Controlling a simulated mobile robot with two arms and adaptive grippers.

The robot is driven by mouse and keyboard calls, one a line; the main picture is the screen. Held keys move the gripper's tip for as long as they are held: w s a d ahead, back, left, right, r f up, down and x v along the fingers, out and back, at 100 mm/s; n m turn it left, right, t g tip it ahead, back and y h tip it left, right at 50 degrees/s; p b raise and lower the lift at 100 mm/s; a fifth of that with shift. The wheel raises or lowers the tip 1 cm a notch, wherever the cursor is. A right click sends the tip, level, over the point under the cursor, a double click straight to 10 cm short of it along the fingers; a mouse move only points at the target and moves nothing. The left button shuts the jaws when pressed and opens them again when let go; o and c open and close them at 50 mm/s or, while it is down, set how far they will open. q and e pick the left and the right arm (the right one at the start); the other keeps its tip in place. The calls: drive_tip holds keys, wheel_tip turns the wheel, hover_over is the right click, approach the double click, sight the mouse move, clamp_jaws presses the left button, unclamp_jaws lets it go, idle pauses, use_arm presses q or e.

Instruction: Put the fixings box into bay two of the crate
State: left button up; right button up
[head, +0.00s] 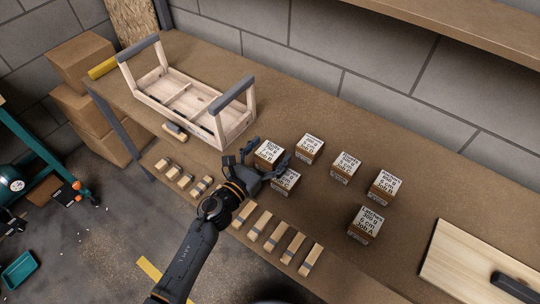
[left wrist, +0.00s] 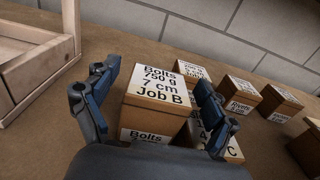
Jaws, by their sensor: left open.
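Several small brown boxes with white printed labels stand on the table. My left gripper (head: 266,157) is open, its fingers on either side of one box (head: 268,153). In the left wrist view that box (left wrist: 160,100) reads "Bolts 750 g 7 cm Job B"; the fingers (left wrist: 156,80) show no clear contact with it. Another box (head: 286,180) stands close in front of it, partly hidden by the gripper. The open wooden crate (head: 233,128), with grey-wrapped handles and inner dividers, stands at the back left. I cannot read any bay numbers. My right gripper is not in view.
More labelled boxes (head: 345,167) stand to the right. Wooden blocks with grey bands (head: 274,238) line the table's front edge. A pale board (head: 465,262) lies at far right. A shelf (head: 480,30) overhangs at the back. Bare table lies behind the boxes.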

use_arm(q)
drive_tip(key=shift+c, duration=0.4)
clamp_jaws()
drive_tip(key=shift+w+r, duration=0.1)
drive_tip(key=shift+r, duration=0.05)
